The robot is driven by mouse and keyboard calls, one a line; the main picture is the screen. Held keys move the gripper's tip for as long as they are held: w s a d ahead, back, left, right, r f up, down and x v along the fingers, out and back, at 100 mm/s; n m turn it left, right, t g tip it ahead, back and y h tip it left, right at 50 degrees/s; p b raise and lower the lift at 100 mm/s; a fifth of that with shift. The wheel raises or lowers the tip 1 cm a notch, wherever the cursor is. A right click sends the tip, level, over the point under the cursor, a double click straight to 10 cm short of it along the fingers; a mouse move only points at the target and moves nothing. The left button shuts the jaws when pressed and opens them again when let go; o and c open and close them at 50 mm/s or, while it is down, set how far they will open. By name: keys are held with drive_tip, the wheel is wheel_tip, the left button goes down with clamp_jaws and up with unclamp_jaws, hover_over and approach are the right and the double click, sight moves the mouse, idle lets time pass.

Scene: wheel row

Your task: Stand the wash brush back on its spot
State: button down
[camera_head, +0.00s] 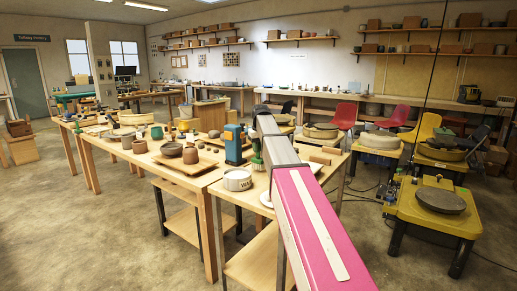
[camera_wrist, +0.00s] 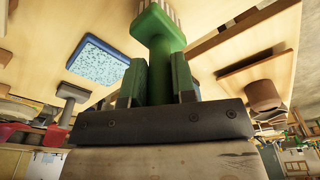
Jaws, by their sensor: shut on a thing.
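The wash brush (camera_wrist: 158,30) is green with pale bristles, which point to the top edge of the wrist view, towards the wooden table surface. My gripper (camera_wrist: 160,78) is shut on its handle. In the head view the green brush (camera_head: 257,156) hangs at the end of my arm, over the near right part of the long table (camera_head: 205,183). A white round dish with dark lettering (camera_head: 238,182) stands close by, left of and nearer than the brush. I cannot tell whether the bristles touch anything, and no marked spot for the brush is clearly seen.
A blue upright object (camera_head: 233,145) stands just left of the brush. A wooden tray (camera_head: 182,165) with bowls lies further left. A blue speckled pad (camera_wrist: 98,60) shows in the wrist view. Yellow pottery wheels (camera_head: 435,215) stand to the right.

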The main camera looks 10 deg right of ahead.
sight(259, 159)
drive_tip(key=shift+f, duration=0.9)
drive_tip(key=c, duration=0.9)
unclamp_jaws()
drive_tip(key=shift+o, duration=0.2)
wheel_tip(259, 159, up, 8)
drive_tip(key=shift+s, duration=0.45)
drive_tip(key=shift+d, duration=0.1)
idle(0.7)
